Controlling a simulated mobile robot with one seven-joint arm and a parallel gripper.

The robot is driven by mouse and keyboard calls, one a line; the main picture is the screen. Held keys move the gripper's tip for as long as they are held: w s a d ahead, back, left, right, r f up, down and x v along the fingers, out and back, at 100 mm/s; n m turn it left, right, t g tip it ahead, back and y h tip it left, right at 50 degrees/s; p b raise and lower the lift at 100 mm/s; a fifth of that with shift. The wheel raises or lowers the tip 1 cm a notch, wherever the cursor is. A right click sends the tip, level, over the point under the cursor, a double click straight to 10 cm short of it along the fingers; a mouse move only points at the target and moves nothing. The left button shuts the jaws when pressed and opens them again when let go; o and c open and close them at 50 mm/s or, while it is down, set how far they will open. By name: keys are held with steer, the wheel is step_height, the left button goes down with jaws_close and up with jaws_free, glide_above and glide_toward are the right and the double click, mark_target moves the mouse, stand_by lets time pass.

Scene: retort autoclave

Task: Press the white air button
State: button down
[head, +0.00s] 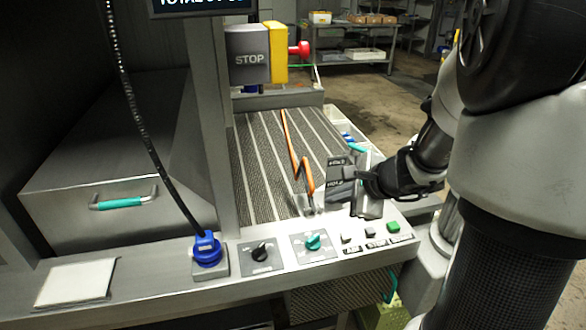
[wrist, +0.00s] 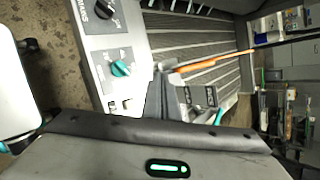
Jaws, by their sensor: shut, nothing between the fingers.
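In the wrist view a small white button (wrist: 112,105) shows left of my fingers, partly cut off by the wrist housing. My gripper (head: 368,200) is shut and empty. It is above the panel, behind and to the right of the air button, and apart from it. In the wrist view my grey fingers (wrist: 161,85) point toward the ribbed deck.
A pale STOP button (head: 370,232) and a green button (head: 393,227) sit right of the air button. A teal knob (head: 313,242) and a black knob (head: 260,252) are to its left. An orange-handled lever (head: 305,172) rises behind the panel, near my gripper.

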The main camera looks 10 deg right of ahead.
steer(key=d+f+m+h, duration=0.1)
steer(key=d+f+m, duration=0.2)
steer(key=d, duration=0.2)
steer(key=shift+w+d+m+t+h, duration=0.3)
steer(key=shift+w+d+t, duration=0.05)
steer(key=shift+t, duration=0.05)
steer(key=shift+f+b, duration=0.1)
steer(key=shift+b, duration=0.2)
steer(key=b, duration=0.7)
glide_above(349, 238)
step_height(349, 238, down, 8)
steer(key=shift+r, duration=0.1)
steer(key=shift+f+b, duration=0.4)
stand_by(0.8)
steer(key=shift+f+b, duration=0.4)
steer(key=shift+b, duration=0.15)
